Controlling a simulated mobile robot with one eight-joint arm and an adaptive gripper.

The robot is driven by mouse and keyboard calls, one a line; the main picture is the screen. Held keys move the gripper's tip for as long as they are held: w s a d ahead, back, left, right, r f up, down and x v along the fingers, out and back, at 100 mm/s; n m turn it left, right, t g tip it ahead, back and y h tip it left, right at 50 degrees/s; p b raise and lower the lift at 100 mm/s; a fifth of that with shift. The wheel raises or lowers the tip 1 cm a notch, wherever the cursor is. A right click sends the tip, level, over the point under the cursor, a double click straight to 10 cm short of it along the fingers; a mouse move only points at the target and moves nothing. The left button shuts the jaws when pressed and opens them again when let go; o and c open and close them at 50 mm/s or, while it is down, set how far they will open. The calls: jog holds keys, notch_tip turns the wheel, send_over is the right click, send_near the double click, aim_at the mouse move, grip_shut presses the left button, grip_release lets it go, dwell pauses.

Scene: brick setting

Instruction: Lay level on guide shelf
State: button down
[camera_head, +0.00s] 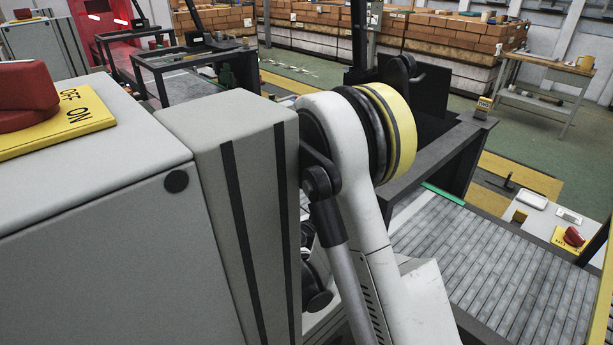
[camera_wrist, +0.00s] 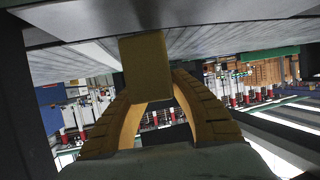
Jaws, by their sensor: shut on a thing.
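In the wrist view, the two tan, ribbed fingers of my gripper (camera_wrist: 148,92) curve inward and close on a dull yellow-brown block-shaped thing (camera_wrist: 146,58), seen end-on. It may be the level, but no vial or marking shows. Its far part is hidden behind its near face. A grey slatted surface (camera_wrist: 215,40) fills the top of the wrist view; whether the held thing touches it I cannot tell. The guide shelf is not clearly identifiable. In the head view my gripper and its load are hidden behind my arm.
In the head view, a grey slatted conveyor bed (camera_head: 500,262) with a dark frame (camera_head: 440,150) lies at right. A green strip (camera_head: 443,193) runs along its far edge. A wooden workbench (camera_head: 548,72) and brick stacks (camera_head: 455,38) stand behind.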

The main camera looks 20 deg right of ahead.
jog(key=w+a+n+t+y, duration=0.2)
jog(key=a, duration=0.1)
jog(key=w+a+n+t, duration=0.1)
jog(key=w+a, duration=0.1)
jog(key=shift+r+y, duration=0.35)
jog(key=shift+y, duration=0.05)
jog(key=w+a+r+n+t+y, duration=0.2)
jog(key=a+r+n+y, duration=0.2)
jog(key=a+r, duration=0.25)
jog(key=w+a+r+n+t+y, duration=0.1)
jog(key=w+a+r+n+y, duration=0.2)
jog(key=a+r+n+y, duration=0.3)
jog(key=s+d+n+y, duration=0.1)
jog(key=s+n+y, duration=0.1)
jog(key=s, duration=0.7)
jog(key=shift+s+d+f+y, duration=0.15)
jog(key=shift+s+f+y, duration=0.2)
jog(key=shift+s+y, duration=0.05)
jog(key=shift+f, duration=0.1)
